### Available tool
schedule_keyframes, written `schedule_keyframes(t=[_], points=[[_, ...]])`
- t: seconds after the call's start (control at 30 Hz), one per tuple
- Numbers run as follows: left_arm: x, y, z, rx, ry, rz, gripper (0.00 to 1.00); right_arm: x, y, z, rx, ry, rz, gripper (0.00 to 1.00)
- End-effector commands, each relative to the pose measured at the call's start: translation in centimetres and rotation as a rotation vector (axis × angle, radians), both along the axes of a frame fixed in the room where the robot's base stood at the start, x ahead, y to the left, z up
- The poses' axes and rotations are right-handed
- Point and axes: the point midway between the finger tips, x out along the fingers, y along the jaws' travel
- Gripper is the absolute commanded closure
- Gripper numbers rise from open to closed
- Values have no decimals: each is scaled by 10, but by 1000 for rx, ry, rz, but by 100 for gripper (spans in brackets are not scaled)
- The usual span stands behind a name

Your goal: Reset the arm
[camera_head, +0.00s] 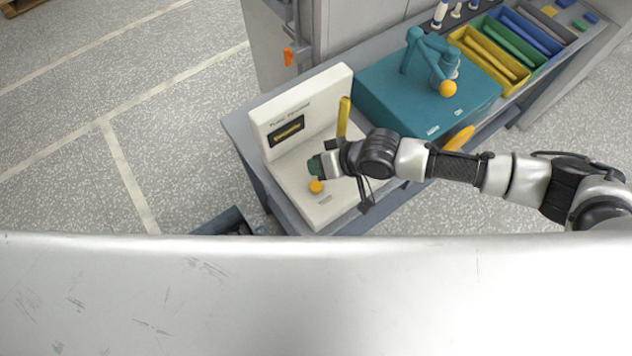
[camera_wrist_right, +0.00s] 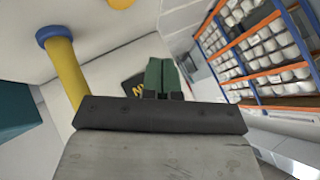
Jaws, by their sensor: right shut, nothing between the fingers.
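A white machine (camera_head: 320,95) with a dark display showing yellow characters stands on the bench. A yellow upright bar (camera_head: 344,117) rises from it, and an orange knob (camera_head: 316,187) sits on its lower part. Right of it is a teal box (camera_head: 390,98) with a small teal jointed arm (camera_head: 413,60) and an orange ball (camera_head: 447,88). My right gripper (camera_head: 316,168) is over the white machine, close to the orange knob; I cannot tell whether it touches. In the right wrist view its green fingers (camera_wrist_right: 162,75) are together and empty, beside a yellow post with a blue end (camera_wrist_right: 62,65).
The grey-blue bench (camera_head: 240,125) runs up to the right. Yellow, green and blue bins (camera_head: 490,55) stand beyond the teal box. An orange-yellow handle (camera_head: 459,139) is at the bench's front side. A dark bin (camera_head: 225,222) is on the floor. Shelves (camera_wrist_right: 255,50) show in the wrist view.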

Motion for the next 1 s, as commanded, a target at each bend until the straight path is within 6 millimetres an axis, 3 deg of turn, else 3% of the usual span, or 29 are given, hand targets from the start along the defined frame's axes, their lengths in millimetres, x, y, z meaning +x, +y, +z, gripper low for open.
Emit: schedule_keyframes(t=[0.43, 0.57, 0.77, 0.87, 1.0], points=[[0, 0, 0, 0, 0, 0, 57, -3, 3, 1, 3, -1, 5, 100], [0, 0, 0, 0, 0, 0, 57, -21, 21, 8, 20, -18, 45, 100], [0, 0, 0, 0, 0, 0, 57, -59, 53, 41, 52, -111, 95, 100], [0, 0, 0, 0, 0, 0, 57, -67, 50, 58, 38, -163, 71, 100], [0, 0, 0, 0, 0, 0, 57, -71, 21, 70, -33, -205, -16, 100]])
